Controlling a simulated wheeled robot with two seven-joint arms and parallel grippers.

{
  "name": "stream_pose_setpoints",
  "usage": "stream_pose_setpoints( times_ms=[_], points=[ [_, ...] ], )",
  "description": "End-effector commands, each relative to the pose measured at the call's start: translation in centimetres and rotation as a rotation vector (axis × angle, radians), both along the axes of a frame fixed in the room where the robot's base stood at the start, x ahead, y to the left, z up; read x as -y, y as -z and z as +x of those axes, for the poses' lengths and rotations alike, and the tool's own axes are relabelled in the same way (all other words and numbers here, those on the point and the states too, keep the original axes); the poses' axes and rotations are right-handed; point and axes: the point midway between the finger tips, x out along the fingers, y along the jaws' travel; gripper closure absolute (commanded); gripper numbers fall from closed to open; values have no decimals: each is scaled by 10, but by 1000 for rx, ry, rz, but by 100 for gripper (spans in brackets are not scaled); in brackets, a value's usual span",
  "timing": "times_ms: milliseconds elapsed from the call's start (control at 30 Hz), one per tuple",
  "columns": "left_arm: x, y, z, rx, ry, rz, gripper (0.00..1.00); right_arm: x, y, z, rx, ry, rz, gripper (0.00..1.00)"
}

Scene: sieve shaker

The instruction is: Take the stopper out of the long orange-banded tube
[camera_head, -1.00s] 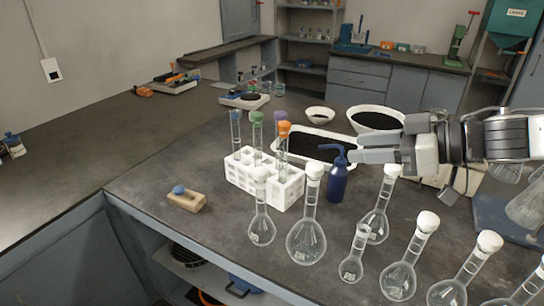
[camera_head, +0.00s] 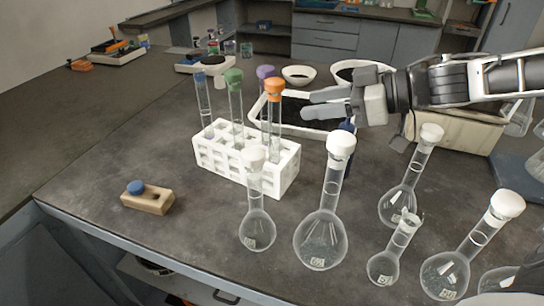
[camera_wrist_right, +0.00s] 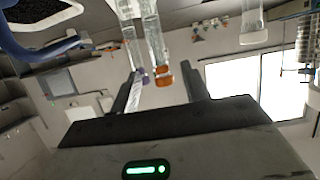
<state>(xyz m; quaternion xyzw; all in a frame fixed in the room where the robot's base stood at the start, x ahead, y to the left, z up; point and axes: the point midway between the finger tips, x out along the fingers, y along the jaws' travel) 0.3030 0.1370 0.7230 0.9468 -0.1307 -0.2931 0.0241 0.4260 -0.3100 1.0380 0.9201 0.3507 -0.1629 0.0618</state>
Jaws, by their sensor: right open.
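The orange-banded tube (camera_head: 273,125) stands upright in the white rack (camera_head: 240,160), with its orange stopper (camera_head: 274,86) on top. In the right wrist view the orange stopper (camera_wrist_right: 163,76) shows between and beyond the fingers. Tubes with a blue stopper (camera_head: 200,77), a green stopper (camera_head: 233,75) and a purple stopper (camera_head: 266,71) stand in the same rack. My right gripper (camera_head: 308,105) is open and empty, a little right of the orange stopper, its fingers pointing left toward it without touching. My left gripper is not in view.
Several stoppered flasks (camera_head: 323,236) stand in front and to the right of the rack. A wooden block (camera_head: 148,198) with a blue stopper (camera_head: 136,187) lies at the left, with bare bench around it. A blue wash bottle (camera_head: 347,128) is partly hidden behind a flask.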

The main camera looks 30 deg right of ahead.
Motion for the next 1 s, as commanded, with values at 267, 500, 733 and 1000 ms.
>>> stream_pose_setpoints(
  times_ms=[267,500,733,1000],
  points=[
    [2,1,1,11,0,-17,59,-11,16,12,-3,-2,0,54],
    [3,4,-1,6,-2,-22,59,-16,19,19,-1,-1,0,54],
    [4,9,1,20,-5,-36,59,-29,29,35,-5,0,0,54],
    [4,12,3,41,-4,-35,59,-43,35,52,-2,1,-2,54]
  ],
)
